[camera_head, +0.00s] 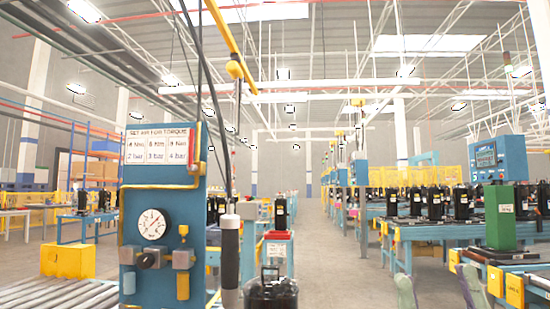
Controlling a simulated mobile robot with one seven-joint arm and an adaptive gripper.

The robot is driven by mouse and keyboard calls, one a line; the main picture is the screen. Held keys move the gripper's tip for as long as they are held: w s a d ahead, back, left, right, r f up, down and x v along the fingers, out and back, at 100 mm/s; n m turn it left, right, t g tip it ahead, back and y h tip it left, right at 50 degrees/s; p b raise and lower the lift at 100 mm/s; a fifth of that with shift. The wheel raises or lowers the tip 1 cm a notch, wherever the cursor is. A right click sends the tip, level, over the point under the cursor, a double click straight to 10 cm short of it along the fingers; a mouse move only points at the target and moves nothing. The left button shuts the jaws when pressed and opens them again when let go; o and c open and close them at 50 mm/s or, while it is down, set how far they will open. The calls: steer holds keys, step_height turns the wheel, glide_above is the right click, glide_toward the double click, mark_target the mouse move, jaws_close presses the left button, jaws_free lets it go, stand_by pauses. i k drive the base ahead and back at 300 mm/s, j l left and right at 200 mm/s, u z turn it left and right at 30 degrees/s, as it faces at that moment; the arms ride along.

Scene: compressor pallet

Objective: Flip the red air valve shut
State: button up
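A blue air panel (190,215) stands at left centre with a white round gauge (152,224), a black knob (146,261) and brass-coloured fittings below it. A narrow red upright part (191,144) shows at the right edge of its sign, beside the yellow pipe; it may be the red valve lever, but it is too small to tell its position. Two grey-purple and green finger shapes rise from the bottom edge at right, apart and empty; they look like my gripper (437,278). They are well right of the panel and touch nothing that I can see.
A hanging tool with a grey grip (230,250) hangs just right of the panel. A black compressor (271,291) stands at the bottom centre. A roller conveyor (50,293) is at lower left. A blue workbench with a green block (507,217) is at right. An open aisle runs up the middle.

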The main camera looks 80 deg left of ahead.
mark_target(191, 167)
steer(key=u, duration=2.95)
